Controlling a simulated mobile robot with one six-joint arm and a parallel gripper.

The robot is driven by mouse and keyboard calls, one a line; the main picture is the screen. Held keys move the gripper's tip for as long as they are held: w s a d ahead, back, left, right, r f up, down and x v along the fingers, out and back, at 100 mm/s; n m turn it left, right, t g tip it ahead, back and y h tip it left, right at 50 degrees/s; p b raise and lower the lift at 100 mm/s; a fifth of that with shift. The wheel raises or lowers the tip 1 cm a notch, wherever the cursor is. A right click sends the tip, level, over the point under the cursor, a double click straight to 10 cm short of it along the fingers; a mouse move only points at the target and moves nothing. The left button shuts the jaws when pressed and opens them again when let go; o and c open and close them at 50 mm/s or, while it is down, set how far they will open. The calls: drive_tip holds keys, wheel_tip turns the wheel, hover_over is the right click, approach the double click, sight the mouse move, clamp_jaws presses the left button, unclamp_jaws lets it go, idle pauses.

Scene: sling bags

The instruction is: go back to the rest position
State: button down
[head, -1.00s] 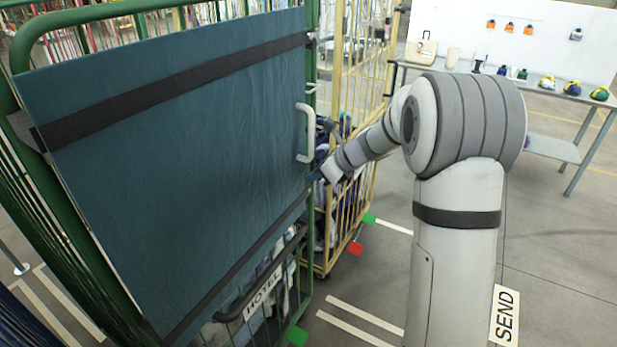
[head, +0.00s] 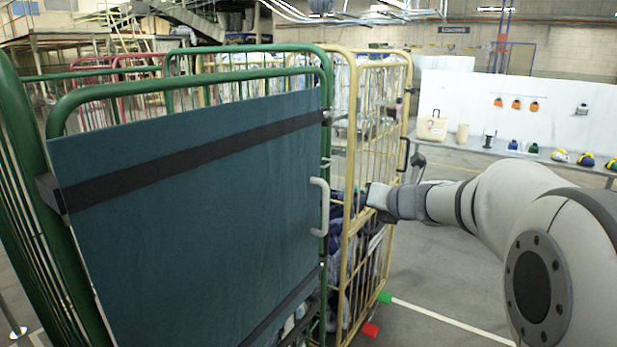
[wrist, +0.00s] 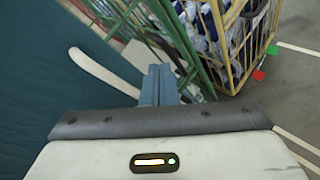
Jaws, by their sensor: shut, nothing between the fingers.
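My gripper (wrist: 159,84) is shut and empty in the wrist view, its two blue-grey fingers together. In the head view my gripper (head: 369,193) is in front of the yellow cage cart, to the right of the pale handle (head: 319,207) on the dark teal panel (head: 190,215). It is apart from the handle there. The handle also shows in the wrist view (wrist: 100,71), left of the fingers. My arm reaches in from the right of the head view.
The panel hangs on a green cage cart (head: 215,50), with black straps across it. The yellow cage cart (head: 410,90) beside it holds sling bags and dark cloth. A table with colourful bags (head: 560,156) stands at the back right. Grey floor (head: 440,270) is open between.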

drive_tip(key=s+d+f+m+g+h, duration=0.1)
drive_tip(key=s+d+m+h, duration=0.25)
drive_tip(key=s+m, duration=0.6)
drive_tip(key=s+d+f+m+g+h, duration=0.1)
drive_tip(key=s+d+f+m+h, duration=0.3)
drive_tip(key=m, duration=1)
drive_tip(key=s+a+f+m+g+y, duration=0.1)
drive_tip(key=s+a+f+m+g, duration=0.2)
drive_tip(key=s+m, duration=0.3)
drive_tip(key=s+a+f+m+g+y, duration=0.1)
drive_tip(key=s+a+f+m+g, duration=0.2)
drive_tip(key=s, duration=1)
drive_tip(key=a+f+m, duration=0.1)
drive_tip(key=a+m, duration=0.1)
drive_tip(key=shift+f+m+g, duration=0.25)
drive_tip(key=shift+m+g, duration=0.1)
drive_tip(key=shift+g, duration=0.05)
drive_tip(key=shift+s+d, duration=0.1)
